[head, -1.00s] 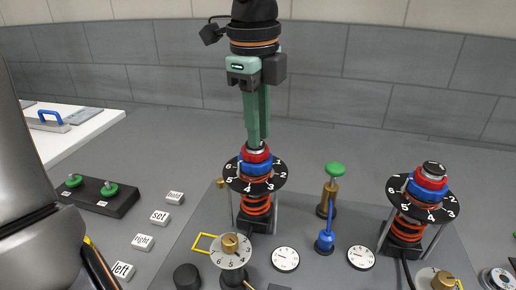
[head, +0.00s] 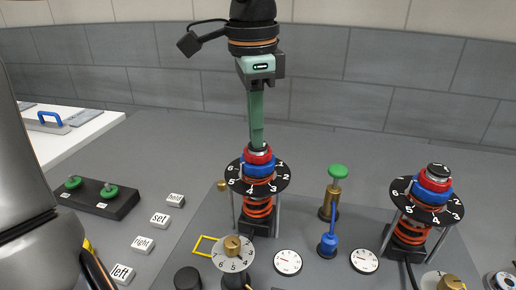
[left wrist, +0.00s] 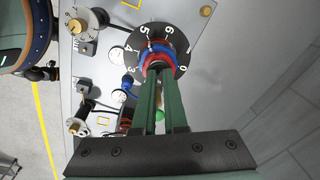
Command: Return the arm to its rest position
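My left gripper (head: 258,145) hangs point-down from the top of the head view. Its green fingers stand upright over the left spring post, with their tips at the silver tip (head: 259,148) above the red ring (head: 257,158). In the left wrist view the fingers (left wrist: 160,75) lie close together, with a narrow gap, and look shut on that tip. They partly hide it. Below are a blue ring (head: 259,170) and a black numbered dial (head: 278,184). My right gripper is not in view.
A second spring post with a dial (head: 428,198) stands at right. A green-topped brass plunger (head: 334,185), a blue lever (head: 328,242), gauges (head: 288,262) and a brass knob on a pale dial (head: 232,259) lie in front. A black box with green buttons (head: 98,196) is at left.

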